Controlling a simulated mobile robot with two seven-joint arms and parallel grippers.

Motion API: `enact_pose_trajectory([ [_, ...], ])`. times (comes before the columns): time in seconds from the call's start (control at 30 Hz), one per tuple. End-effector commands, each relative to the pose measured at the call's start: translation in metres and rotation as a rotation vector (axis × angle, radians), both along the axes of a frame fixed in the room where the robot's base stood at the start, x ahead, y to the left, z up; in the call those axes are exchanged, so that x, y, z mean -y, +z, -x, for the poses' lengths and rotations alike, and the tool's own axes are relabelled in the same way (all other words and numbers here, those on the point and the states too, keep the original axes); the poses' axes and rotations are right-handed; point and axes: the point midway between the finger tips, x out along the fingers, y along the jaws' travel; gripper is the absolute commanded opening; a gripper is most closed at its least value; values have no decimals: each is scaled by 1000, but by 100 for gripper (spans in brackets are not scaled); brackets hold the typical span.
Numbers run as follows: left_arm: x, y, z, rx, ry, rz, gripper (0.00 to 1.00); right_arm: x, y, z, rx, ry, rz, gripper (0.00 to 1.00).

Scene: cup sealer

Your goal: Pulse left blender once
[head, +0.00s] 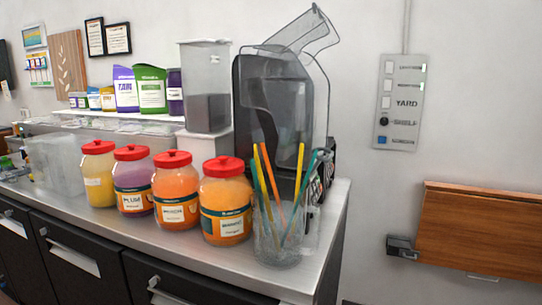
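A tall dark machine with a clear, raised hood (312,30) stands at the right end of the counter; it looks like a blender in an enclosure. To its left, a clear square container with a dark lower part (207,95) stands on a white block (205,146). I cannot tell for certain which of these is the left blender. The machine's front and any pulse button are hidden or too small to make out. Neither of my grippers is in view.
Jars with red lids, including the nearest orange one (226,205), line the counter (185,248). A clear glass of colored straws (278,240) stands at the counter's front right, before the machine. A switch panel (400,103) and a folded wooden board (480,230) are on the right wall.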

Motion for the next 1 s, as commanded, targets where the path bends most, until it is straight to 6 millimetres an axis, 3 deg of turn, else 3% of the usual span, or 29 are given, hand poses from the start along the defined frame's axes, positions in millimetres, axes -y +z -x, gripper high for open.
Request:
enact_pose_trajectory([
  [0.37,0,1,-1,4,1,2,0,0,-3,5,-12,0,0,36],
  [0.8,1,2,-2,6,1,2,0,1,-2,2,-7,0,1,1],
  [1.0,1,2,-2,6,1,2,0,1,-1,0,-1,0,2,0],
])
